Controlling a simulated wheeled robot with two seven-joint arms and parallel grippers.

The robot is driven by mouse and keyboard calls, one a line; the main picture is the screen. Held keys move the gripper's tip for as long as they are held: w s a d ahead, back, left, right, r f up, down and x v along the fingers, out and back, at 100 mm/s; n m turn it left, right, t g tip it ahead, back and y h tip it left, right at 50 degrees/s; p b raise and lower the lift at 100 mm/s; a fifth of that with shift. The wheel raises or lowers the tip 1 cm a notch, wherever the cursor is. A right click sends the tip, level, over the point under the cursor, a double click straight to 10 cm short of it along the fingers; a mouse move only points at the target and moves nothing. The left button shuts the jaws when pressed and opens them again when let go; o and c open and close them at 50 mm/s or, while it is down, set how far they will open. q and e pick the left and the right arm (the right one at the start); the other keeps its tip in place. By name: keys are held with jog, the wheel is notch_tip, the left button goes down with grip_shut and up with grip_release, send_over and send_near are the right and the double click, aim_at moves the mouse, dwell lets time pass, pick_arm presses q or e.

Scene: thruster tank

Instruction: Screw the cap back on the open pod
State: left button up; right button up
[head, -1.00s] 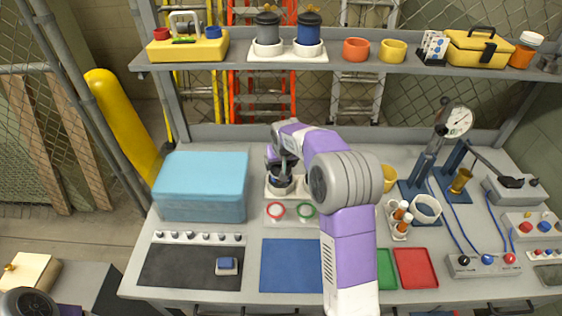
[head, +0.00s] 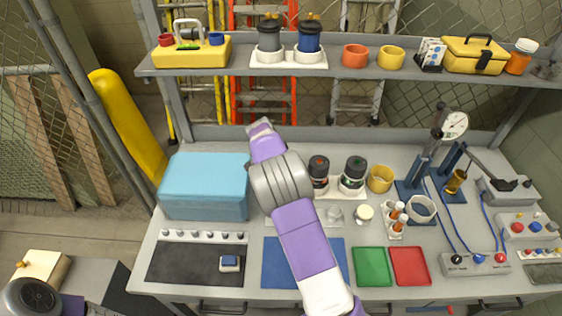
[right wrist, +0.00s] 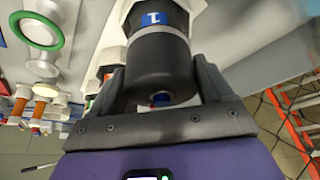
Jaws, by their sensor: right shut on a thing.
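My right gripper (right wrist: 158,72) is shut on a black cylinder (right wrist: 160,62) with a blue label marked 1. A white angular part shows at the cylinder's far end. I cannot tell whether this cylinder is the cap or a whole pod. In the head view my right arm hides that gripper and what it holds. Two dark pods stand upright on the bench, one with a reddish centre on top (head: 318,172) and one with green on top (head: 353,175). I cannot tell which pod is open. My left gripper is out of view.
A blue box (head: 204,188) stands at the bench's left. Green (head: 372,267) and red (head: 410,265) trays lie in front. A yellow cup (head: 380,179) and a pressure gauge (head: 454,124) are to the right. The shelf (head: 220,68) spans behind.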

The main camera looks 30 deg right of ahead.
jog(key=shift+s+d+m, duration=0.2)
jog(key=shift+d+m, duration=0.05)
jog(key=shift+m, duration=0.05)
jog(key=o, duration=0.9)
jog(key=shift+w+a+r, duration=0.1)
jog(key=shift+a, duration=0.05)
jog(key=v, duration=0.6)
jog(key=shift+a+r+p, duration=0.1)
jog(key=shift+r+p, duration=0.25)
jog(key=shift+r, duration=0.05)
jog(key=f+n+b, duration=0.1)
jog(key=b, duration=0.2)
jog(key=f+n+y+b, duration=0.1)
jog(key=n+b, duration=0.1)
jog(key=b, duration=0.1)
jog(key=shift+s+a+f, duration=0.15)
jog(key=shift+s+f, duration=0.2)
jog(key=shift+s, duration=0.05)
jog(key=n+t+b, duration=0.1)
jog(key=b, duration=0.1)
jog(key=r+n+b, duration=0.1)
jog(key=n+b, duration=0.1)
jog(key=b, duration=0.1)
jog(key=shift+s+r+t, duration=0.35)
jog(key=shift+t, duration=0.05)
jog(key=shift+n, duration=0.5)
jog(key=shift+d+b+x, duration=0.2)
jog(key=shift+b+x, duration=1.05)
jog(key=shift+x, duration=1.85)
